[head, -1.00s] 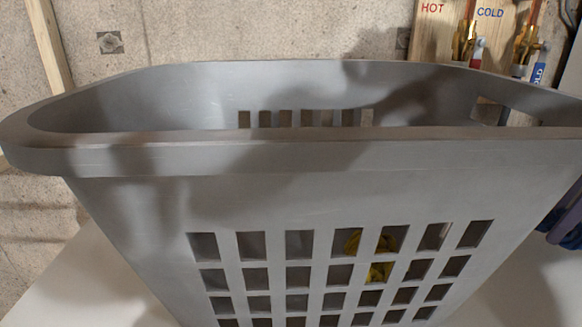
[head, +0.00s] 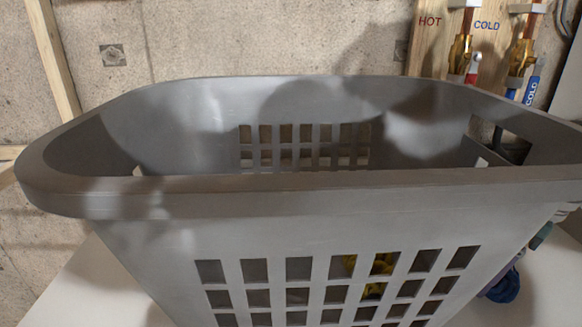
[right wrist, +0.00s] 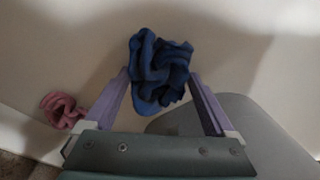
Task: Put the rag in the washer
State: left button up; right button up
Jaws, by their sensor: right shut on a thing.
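A dark blue crumpled rag (right wrist: 160,68) is between the two purple fingers of my right gripper (right wrist: 161,80) in the right wrist view. The fingers are closed on its sides. The blue rag also shows in the head view (head: 503,288), low at the right edge beside the basket, where only a small part of the gripper shows. My left gripper is not in view. I cannot make out a washer opening in either view.
A large grey laundry basket (head: 300,225) fills the head view, on a white surface (head: 90,290). A yellow cloth (head: 380,268) shows through its holes. A pink cloth (right wrist: 62,110) lies left in the wrist view. Hot and cold pipes (head: 462,50) run up the back wall.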

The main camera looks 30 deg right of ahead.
jog(key=shift+f, duration=0.1)
jog(key=o, duration=1)
